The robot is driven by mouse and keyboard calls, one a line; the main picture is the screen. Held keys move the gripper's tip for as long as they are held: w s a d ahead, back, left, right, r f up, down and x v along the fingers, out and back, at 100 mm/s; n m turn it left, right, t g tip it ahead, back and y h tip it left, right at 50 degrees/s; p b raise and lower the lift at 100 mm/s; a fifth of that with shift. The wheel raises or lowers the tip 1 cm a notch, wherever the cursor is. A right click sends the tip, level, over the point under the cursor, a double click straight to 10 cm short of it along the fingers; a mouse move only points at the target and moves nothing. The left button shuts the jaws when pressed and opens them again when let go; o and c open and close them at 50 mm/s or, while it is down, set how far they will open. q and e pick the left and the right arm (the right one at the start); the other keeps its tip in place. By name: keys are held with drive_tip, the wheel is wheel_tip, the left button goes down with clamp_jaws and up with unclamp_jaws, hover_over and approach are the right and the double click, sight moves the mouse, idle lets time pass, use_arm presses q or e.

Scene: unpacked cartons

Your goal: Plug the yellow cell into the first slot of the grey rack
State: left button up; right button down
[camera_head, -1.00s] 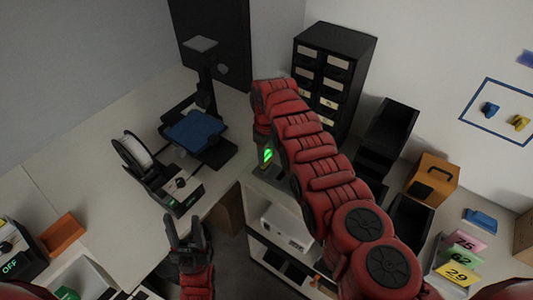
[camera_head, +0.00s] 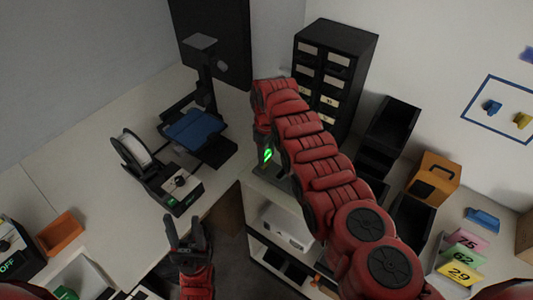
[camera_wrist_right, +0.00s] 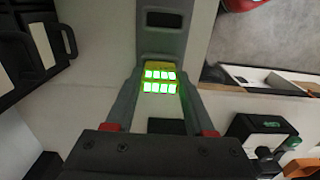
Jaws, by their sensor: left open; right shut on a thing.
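The yellow cell (camera_wrist_right: 158,68), with two rows of lit green bars, sits between the fingers of my right gripper (camera_wrist_right: 160,84), which is shut on it. In the right wrist view the cell is over the grey rack (camera_wrist_right: 162,42). One dark slot shows above the cell and another dark opening below it. I cannot tell how deep the cell sits. In the head view my right arm hides most of the rack; a green glow (camera_head: 267,154) shows beside the wrist. My left gripper (camera_head: 184,232) is open and empty, low at the front, away from the rack.
A spool machine (camera_head: 170,185) and a device with a blue plate (camera_head: 195,128) stand on the left table. Black drawers (camera_head: 333,75), black bins (camera_head: 395,125) and an orange box (camera_head: 433,180) stand behind and right of my right arm. A gap separates the tables.

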drive_tip(key=shift+f+b, duration=0.6)
drive_tip(key=shift+b, duration=0.05)
idle(0.4)
drive_tip(key=shift+c, duration=0.9)
unclamp_jaws()
drive_tip(key=shift+r, duration=0.1)
